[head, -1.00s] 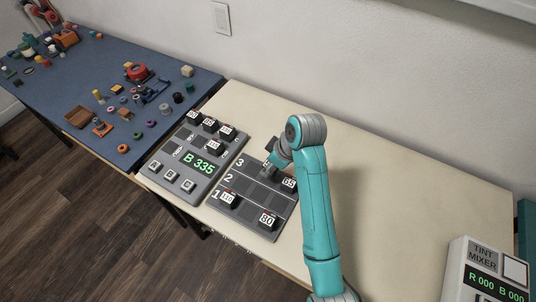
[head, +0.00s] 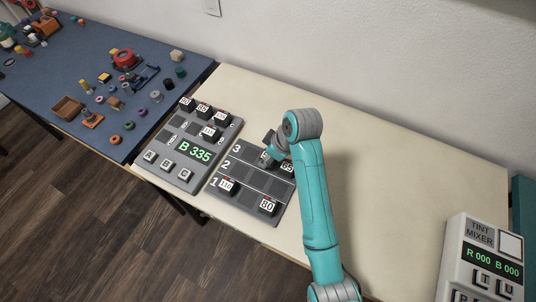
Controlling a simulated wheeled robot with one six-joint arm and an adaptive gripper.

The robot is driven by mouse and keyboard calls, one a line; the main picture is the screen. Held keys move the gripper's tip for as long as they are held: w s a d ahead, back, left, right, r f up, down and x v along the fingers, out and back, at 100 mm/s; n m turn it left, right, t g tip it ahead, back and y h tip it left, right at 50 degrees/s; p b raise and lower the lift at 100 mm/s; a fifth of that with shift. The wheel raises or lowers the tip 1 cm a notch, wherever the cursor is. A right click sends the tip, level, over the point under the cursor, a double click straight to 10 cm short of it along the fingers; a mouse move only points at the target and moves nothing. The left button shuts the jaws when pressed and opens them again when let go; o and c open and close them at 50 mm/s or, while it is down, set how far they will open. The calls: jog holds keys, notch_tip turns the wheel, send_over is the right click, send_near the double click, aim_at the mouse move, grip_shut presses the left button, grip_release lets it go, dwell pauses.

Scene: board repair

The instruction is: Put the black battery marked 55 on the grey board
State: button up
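A grey board with rows numbered 1, 2 and 3 (head: 237,192) lies on the cream table. Black batteries marked 110 (head: 229,187) and 80 (head: 268,206) sit in its front row. Another black battery (head: 287,168) sits at its right side; its mark looks like 65 or 85. My gripper (head: 267,158) is low over the board's back row, beside a partly hidden white label whose number I cannot read. My arm hides part of this area. I cannot tell whether the fingers hold anything. I cannot make out a mark 55 for certain.
Left of the board is a grey panel (head: 165,145) with a green display reading B 335, several black batteries and buttons. A blue table (head: 60,75) with clutter stands farther left. A tint mixer (head: 480,262) stands at right. The table's back right is clear.

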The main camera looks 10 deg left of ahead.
jog(key=shift+f, duration=0.45)
dwell(0.3)
jog(key=o, duration=1.3)
jog(key=v, duration=0.7)
jog(key=shift+r, duration=0.25)
jog(key=shift+s, duration=0.1)
